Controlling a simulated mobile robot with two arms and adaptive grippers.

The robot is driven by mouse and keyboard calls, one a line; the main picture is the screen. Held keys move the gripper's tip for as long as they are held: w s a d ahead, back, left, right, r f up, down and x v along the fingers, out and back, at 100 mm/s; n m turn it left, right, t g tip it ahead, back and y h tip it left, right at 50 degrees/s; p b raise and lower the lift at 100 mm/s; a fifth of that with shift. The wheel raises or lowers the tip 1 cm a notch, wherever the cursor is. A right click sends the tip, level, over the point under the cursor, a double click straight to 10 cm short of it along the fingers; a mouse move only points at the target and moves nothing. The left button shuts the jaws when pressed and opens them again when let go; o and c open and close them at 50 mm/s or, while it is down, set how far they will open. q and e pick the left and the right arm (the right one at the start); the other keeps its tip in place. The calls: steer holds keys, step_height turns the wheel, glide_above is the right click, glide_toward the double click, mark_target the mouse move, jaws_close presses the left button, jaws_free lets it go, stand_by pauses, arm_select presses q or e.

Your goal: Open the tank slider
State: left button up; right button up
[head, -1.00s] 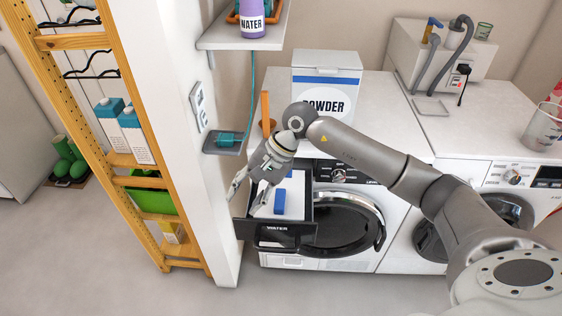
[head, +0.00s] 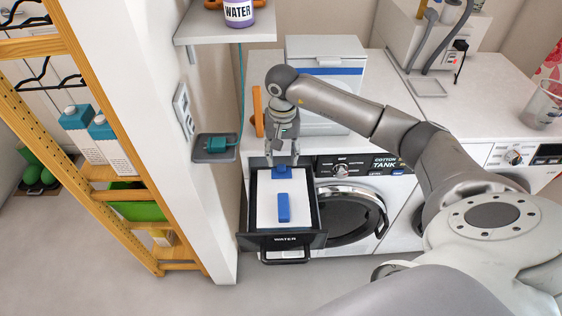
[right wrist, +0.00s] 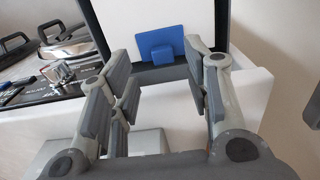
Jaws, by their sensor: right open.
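The open drawer marked WATER (head: 285,240) holds a white-topped tank (head: 300,190). A blue flat piece with a raised tab, apparently the tank slider (head: 281,173), lies at the tank's back edge. It also shows in the right wrist view (right wrist: 168,48), beyond and between my fingers. Contact with the slider cannot be told. My left gripper is not in view.
The washing machine (head: 350,215) with its round door stands right of the drawer. A white powder box (head: 325,50) stands behind my arm. The white wall post (head: 150,130) and shelf (head: 215,150) are close on the left.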

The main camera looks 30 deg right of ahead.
mark_target(282, 168)
step_height(282, 168, down, 3)
steer(key=shift+w+f, duration=0.1)
steer(key=shift+w, duration=0.05)
steer(key=shift+f+p, duration=0.3)
steer(key=shift+f, duration=0.65)
steer(key=c, duration=0.5)
steer(key=shift+c, duration=0.9)
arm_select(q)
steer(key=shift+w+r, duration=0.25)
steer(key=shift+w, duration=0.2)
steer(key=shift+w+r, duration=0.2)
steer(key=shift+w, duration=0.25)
arm_select(e)
jaws_close()
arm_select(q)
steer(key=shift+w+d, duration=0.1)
